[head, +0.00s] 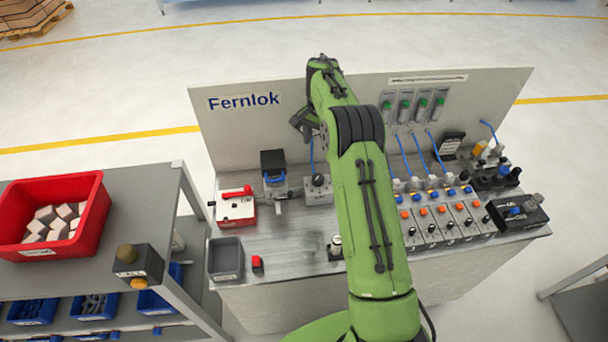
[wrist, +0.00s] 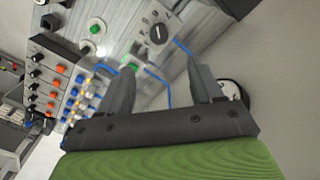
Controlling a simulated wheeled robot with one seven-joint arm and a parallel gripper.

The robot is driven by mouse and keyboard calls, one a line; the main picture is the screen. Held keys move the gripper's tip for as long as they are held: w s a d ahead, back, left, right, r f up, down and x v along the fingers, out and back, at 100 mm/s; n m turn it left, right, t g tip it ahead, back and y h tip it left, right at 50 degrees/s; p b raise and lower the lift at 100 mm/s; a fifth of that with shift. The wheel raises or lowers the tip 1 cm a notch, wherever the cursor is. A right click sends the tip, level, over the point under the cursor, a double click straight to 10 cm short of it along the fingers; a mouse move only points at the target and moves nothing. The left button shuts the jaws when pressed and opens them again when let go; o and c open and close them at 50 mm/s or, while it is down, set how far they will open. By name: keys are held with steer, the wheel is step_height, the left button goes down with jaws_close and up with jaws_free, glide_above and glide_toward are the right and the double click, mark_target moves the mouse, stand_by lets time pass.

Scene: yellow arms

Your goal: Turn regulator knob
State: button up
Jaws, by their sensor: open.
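A black round knob (wrist: 158,33) with a pointer line sits on a pale plate with dial marks, in the upper middle of the wrist view. In the head view, a dark knob (head: 318,180) tops a small grey box on the bench, below a blue hose; I cannot tell for sure that it is the same one. My gripper (wrist: 163,60) is open and empty, its two dark fingers apart and pointing toward the marked plate. The knob shows beyond the fingertips, not between them. In the head view my gripper (head: 302,125) is above the bench near the back panel, partly hidden by my arm.
A row of valves (head: 440,212) with orange and blue buttons fills the bench's right side. A red-and-white box (head: 236,206) and a grey bin (head: 226,260) stand at left. Blue hoses run near my fingers. A round dark-rimmed part (wrist: 232,92) is right of my right finger.

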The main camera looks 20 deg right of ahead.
mark_target(318, 177)
step_height(318, 177, down, 15)
steer(key=shift+d+r+p, duration=0.1)
steer(key=shift+p, duration=0.25)
steer(key=c, duration=1.1)
steer(key=shift+o, duration=0.2)
steer(key=shift+n+b, duration=0.4)
steer(key=shift+b, duration=0.05)
steer(key=shift+n+b, duration=0.85)
steer(key=shift+n, duration=0.05)
steer(key=shift+n+b, duration=1.1)
steer(key=shift+n, duration=1.5)
steer(key=o, duration=1.1)
steer(key=shift+c, duration=0.2)
